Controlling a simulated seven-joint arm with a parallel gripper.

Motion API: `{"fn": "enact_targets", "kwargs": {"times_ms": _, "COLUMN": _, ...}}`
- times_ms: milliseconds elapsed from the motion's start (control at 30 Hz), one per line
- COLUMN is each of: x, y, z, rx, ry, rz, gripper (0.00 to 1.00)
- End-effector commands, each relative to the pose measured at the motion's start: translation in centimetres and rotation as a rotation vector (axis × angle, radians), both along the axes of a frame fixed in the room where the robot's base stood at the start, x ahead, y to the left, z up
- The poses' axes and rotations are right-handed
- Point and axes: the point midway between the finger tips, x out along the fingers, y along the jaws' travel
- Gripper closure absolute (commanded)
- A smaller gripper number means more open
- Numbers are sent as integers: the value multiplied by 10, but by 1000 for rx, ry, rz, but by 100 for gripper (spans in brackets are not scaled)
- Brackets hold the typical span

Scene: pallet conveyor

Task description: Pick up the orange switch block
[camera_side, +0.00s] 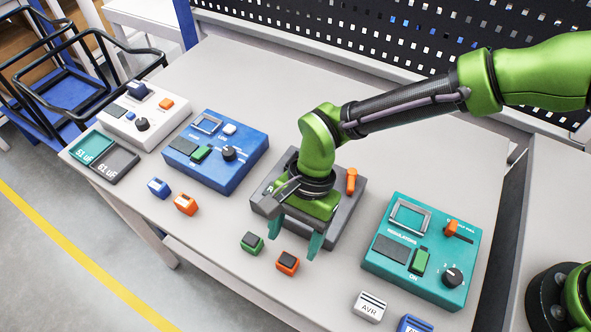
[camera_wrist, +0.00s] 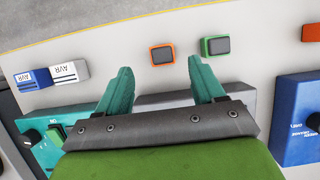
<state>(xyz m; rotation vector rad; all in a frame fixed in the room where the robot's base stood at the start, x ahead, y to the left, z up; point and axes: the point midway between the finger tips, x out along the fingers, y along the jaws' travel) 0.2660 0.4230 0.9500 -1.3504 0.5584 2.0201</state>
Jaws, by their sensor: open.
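An orange switch block with a dark top (camera_side: 287,263) lies on the table in front of a dark grey control box (camera_side: 262,203). In the wrist view this block (camera_wrist: 162,54) shows just beyond the gap between the fingertips. My gripper (camera_side: 294,236) points down over the front edge of the grey box, its two teal fingers apart and empty. The fingers also show in the wrist view (camera_wrist: 160,68); they do not touch the block. Another orange block (camera_side: 185,204), with a lighter top, lies farther left; part of it shows at the right edge of the wrist view (camera_wrist: 312,34).
A green block with a dark top (camera_side: 252,243) lies close beside the orange one. A blue block (camera_side: 158,187) is farther left. A teal control box (camera_side: 463,270) stands right, a blue box (camera_side: 245,165) left. White AVR block (camera_side: 369,307) lies near the front edge.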

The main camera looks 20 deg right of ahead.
Motion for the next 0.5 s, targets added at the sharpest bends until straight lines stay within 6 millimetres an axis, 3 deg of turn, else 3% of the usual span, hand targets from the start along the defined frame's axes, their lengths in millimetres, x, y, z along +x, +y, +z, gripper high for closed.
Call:
{"fn": "enact_targets", "kwargs": {"times_ms": 300, "x": -10, "y": 13, "z": -41, "rx": -1, "ry": 3, "rz": 1, "gripper": 32}}
{"fn": "enact_targets", "kwargs": {"times_ms": 500, "x": -11, "y": 15, "z": -47, "rx": -1, "ry": 1, "rz": 0, "gripper": 32}}
